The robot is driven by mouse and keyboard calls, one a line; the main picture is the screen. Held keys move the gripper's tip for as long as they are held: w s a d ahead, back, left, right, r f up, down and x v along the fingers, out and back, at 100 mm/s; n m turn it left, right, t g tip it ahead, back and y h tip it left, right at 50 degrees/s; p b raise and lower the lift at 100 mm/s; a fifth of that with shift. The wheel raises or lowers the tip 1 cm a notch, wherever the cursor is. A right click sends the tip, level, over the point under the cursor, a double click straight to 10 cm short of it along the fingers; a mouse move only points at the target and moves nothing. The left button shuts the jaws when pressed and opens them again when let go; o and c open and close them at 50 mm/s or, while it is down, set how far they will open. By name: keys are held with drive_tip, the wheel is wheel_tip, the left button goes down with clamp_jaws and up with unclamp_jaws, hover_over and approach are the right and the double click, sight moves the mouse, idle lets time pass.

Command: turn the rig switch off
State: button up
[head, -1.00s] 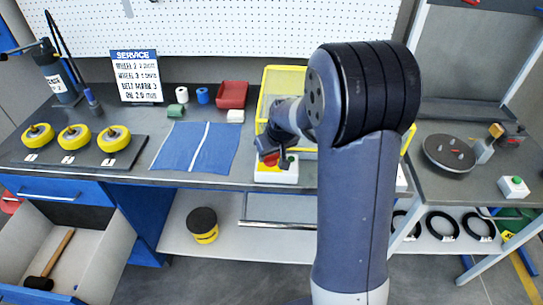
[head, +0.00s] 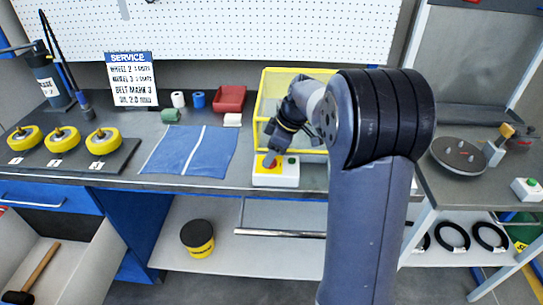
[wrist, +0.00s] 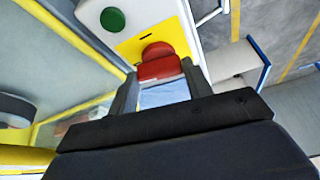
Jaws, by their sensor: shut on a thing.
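The switch box (head: 276,178), white with a yellow plate, sits at the bench's front edge before the yellow-framed guard. It carries a green button (wrist: 112,20) and a round red button (wrist: 158,50), both clear in the wrist view. My gripper (head: 268,156) reaches down over the box's red side. The fingers partly hide the red button in the head view.
The yellow-framed guard (head: 263,100) stands just behind the box. A blue mat (head: 190,150) lies left of it, with yellow wheels (head: 62,139) further left. The right table holds a dark disc (head: 457,158) and another switch box (head: 527,190). An open drawer (head: 50,262) juts out at lower left.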

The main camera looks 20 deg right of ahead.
drive_tip(key=shift+w+n+g, duration=0.1)
drive_tip(key=shift+n+g, duration=0.3)
drive_tip(key=shift+n, duration=0.6)
drive_tip(key=o, duration=1)
drive_tip(key=v, duration=1)
drive_tip(key=shift+d+r, duration=0.3)
drive_tip(key=shift+r, duration=0.05)
drive_tip(key=shift+f, duration=0.1)
